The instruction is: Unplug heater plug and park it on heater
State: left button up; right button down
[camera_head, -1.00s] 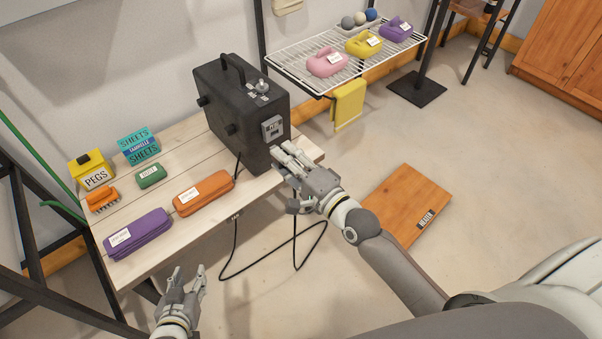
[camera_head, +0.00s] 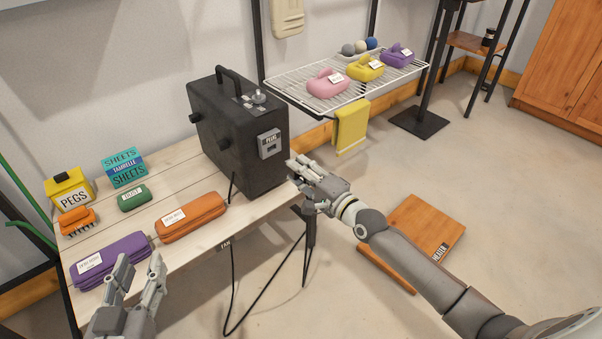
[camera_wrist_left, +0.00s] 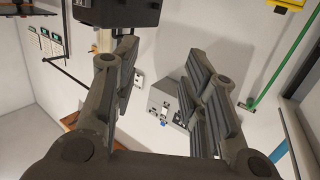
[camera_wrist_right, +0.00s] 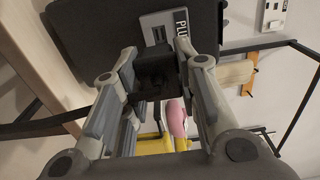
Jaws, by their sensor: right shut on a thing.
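A black box-shaped unit (camera_head: 236,140) with a top handle and knobs stands at the table's right end; no name shows on it. A grey panel (camera_head: 270,144) labelled PLUG is on its right face and shows in the right wrist view (camera_wrist_right: 160,30). My right gripper (camera_head: 300,172) is just right of the unit, shut on a black plug (camera_wrist_right: 155,75). In the right wrist view the plug appears in front of the unit, below the panel; contact cannot be told. A black cord (camera_head: 262,308) loops below. My left gripper (camera_head: 139,270) is open and empty at the table's front.
The wooden table (camera_head: 185,245) holds a purple case (camera_head: 112,262), an orange case (camera_head: 190,218) and small boxes at left. A wire shelf (camera_head: 300,78) with pink, yellow and purple items is behind. A wooden piece (camera_head: 418,228) labelled HEATER is on the floor at right.

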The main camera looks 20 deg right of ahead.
pick_arm(q)
jog(key=shift+f, duration=0.15)
pick_arm(e)
jog(key=shift+w, duration=0.1)
jog(key=shift+b+x, duration=0.3)
jog(key=shift+x, duration=0.65)
jog(key=shift+w+a, duration=0.1)
jog(key=shift+w, duration=0.45)
pick_arm(q)
notch_tip(320, 180, up, 8)
jog(key=d+t+h+b, duration=0.1)
jog(key=t, duration=0.3)
jog(key=shift+s+t, duration=0.2)
jog(key=shift+t, duration=0.1)
pick_arm(e)
jog(key=shift+x, duration=1.3)
pick_arm(q)
jog(key=shift+w+f+g, duration=0.2)
jog(key=shift+f+g, duration=0.2)
jog(key=shift+f, duration=0.25)
jog(key=shift+s+r+t, duration=0.15)
jog(key=shift+r+t, duration=0.15)
pick_arm(e)
jog(key=shift+w+a, duration=0.15)
jog(key=shift+w, duration=0.05)
